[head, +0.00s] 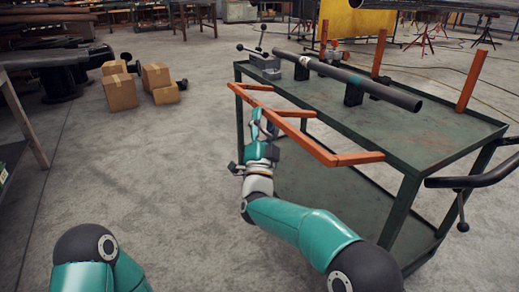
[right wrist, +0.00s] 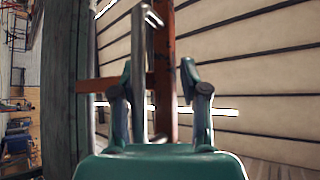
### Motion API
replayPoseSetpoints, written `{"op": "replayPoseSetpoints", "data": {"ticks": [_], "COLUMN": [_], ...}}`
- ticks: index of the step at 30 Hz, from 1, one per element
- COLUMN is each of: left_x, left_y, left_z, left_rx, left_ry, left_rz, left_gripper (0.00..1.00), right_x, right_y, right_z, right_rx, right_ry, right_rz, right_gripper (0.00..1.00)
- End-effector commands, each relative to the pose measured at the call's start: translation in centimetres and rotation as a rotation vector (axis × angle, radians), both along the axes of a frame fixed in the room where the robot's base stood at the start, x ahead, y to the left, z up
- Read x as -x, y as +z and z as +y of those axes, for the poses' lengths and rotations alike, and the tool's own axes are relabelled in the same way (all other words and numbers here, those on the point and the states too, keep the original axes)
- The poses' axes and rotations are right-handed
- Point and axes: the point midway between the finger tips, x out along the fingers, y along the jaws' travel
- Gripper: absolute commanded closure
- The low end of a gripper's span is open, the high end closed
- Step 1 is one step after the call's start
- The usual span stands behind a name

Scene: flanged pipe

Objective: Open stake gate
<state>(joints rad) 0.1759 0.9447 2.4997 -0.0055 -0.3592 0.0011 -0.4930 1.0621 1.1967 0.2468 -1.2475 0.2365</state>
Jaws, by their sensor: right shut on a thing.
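The orange stake gate (head: 309,145) is a long bar with short cross arms, along the near long side of the green cart (head: 430,152). In the head view its far end reaches past the cart's left corner. My right gripper (head: 256,128) is at the gate's near side, by its middle. In the right wrist view the fingers (right wrist: 160,98) stand on both sides of an upright orange bar (right wrist: 164,60), shut on the gate. A bright metal rod (right wrist: 141,65) runs beside that bar. My left arm shows at the lower left; its gripper is out of view.
A dark pipe (head: 345,76) lies on black supports on the cart, with a clamp (head: 265,62) at the left end. Orange posts (head: 469,82) stand along the cart's far side. Cardboard boxes (head: 119,92) sit on the floor at left. Floor left of the cart is open.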

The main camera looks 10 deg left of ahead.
Motion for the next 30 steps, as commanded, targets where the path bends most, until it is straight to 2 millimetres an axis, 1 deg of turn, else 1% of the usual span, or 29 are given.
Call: {"op": "replayPoseSetpoints", "data": {"ticks": [1,4,12,15,21,30], "left_x": [0.0,0.0,0.0,0.0,0.0,0.0], "left_y": [0.0,0.0,0.0,0.0,0.0,-0.1], "left_z": [0.0,0.0,0.0,0.0,0.0,0.0], "left_rx": [0.0,0.0,0.0,0.0,0.0,0.0], "left_ry": [0.0,0.0,0.0,0.0,0.0,0.0], "left_rz": [0.0,0.0,0.0,0.0,0.0,0.0], "left_gripper": [0.6,0.6,0.6,0.6,0.6,0.6], "right_x": [0.8,2.2,6.4,7.7,9.1,9.2], "right_y": [0.0,-0.9,-3.7,-4.5,-5.6,-5.7], "right_z": [0.6,0.8,0.8,0.7,0.5,0.3], "right_rx": [0.005,0.004,0.006,0.005,0.003,0.001], "right_ry": [0.011,0.014,0.018,0.017,0.011,0.008], "right_rz": [-0.006,-0.005,-0.005,-0.005,-0.004,-0.004], "right_gripper": [0.63,0.63,0.63,0.63,0.63,0.63]}}
